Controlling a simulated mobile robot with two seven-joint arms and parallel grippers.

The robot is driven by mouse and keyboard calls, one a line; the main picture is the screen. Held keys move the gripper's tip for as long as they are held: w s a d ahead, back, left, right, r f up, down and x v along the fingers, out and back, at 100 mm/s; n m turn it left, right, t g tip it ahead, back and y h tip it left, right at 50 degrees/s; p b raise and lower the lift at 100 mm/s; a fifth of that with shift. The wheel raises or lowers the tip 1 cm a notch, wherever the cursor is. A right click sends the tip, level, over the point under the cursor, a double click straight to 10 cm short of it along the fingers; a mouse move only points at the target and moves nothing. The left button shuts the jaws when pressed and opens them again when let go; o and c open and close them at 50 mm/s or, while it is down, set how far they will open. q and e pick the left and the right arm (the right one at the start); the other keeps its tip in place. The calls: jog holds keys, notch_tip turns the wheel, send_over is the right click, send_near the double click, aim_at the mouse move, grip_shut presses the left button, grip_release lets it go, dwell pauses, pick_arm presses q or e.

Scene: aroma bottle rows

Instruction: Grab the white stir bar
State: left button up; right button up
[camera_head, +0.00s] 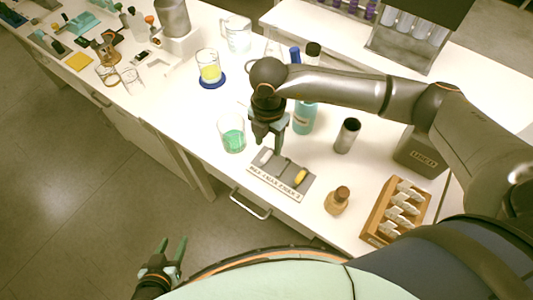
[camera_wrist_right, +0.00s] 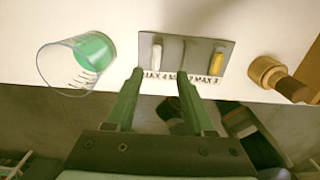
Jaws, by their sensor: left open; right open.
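The white stir bar (camera_head: 264,157) lies in the left part of a grey labelled holder (camera_head: 281,170) near the table's front edge. In the right wrist view the white stir bar (camera_wrist_right: 156,57) is upright in the picture, just beyond the fingertips and between their lines. My right gripper (camera_head: 268,146) is open and empty, pointing down over the holder's left end beside the white bar. It also shows in the right wrist view (camera_wrist_right: 160,72). A yellow stir bar (camera_head: 300,177) lies in the holder's right part. My left gripper (camera_head: 172,246) is open and empty, away from the table over the floor.
A beaker of green liquid (camera_head: 232,135) stands left of the holder. A metal cylinder (camera_head: 347,136) and a blue bottle (camera_head: 304,118) stand behind.

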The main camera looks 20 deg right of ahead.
aim_at(266, 155)
jog(key=f, duration=0.5)
jog(key=shift+w+a+f+p, duration=0.1)
jog(key=shift+w+f+p, duration=0.25)
jog(key=shift+f+p, duration=0.05)
grip_shut()
